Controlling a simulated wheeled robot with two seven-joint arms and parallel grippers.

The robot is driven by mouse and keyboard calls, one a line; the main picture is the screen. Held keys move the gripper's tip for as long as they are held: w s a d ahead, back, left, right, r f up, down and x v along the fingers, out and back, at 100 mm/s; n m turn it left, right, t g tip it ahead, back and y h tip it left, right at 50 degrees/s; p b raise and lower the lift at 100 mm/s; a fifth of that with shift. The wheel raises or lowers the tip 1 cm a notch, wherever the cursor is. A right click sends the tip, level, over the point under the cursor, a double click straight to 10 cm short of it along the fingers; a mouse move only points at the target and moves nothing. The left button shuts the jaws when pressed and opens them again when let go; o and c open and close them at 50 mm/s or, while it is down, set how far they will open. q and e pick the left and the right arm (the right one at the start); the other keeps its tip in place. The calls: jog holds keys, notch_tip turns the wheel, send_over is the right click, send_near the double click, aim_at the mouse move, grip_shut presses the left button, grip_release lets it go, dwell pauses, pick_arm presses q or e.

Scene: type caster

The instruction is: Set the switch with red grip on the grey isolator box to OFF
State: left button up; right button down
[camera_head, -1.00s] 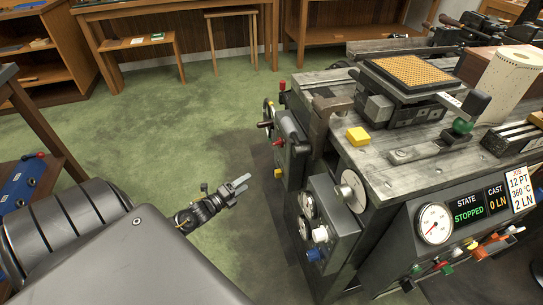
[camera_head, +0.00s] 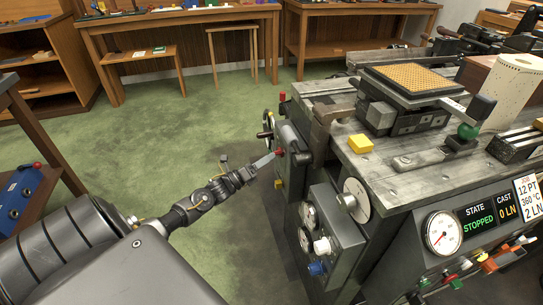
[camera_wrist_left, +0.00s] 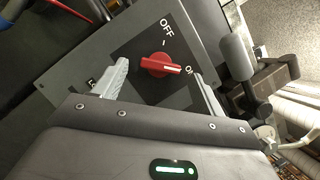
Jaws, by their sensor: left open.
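The grey isolator box (camera_head: 291,164) is on the left side of the machine, and its face is mostly turned away in the head view. Its red grip (camera_head: 279,152) shows at my fingertips. In the left wrist view the red grip (camera_wrist_left: 160,65) sits on a dark plate, its white line pointing right toward the ON label (camera_wrist_left: 189,70). The OFF label (camera_wrist_left: 167,28) is above it. My left gripper (camera_head: 265,160) is open, one finger on each side of the red grip, with visible gaps. My right gripper is not in view.
Below the box in the head view is a panel with dials and a blue knob (camera_head: 317,268). A yellow block (camera_head: 360,143) lies on the machine top. Green floor (camera_head: 190,125) is free to the left.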

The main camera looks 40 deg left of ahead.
aim_at(277, 153)
pick_arm(q)
jog(key=shift+x, duration=1.45)
jog(key=c, duration=1)
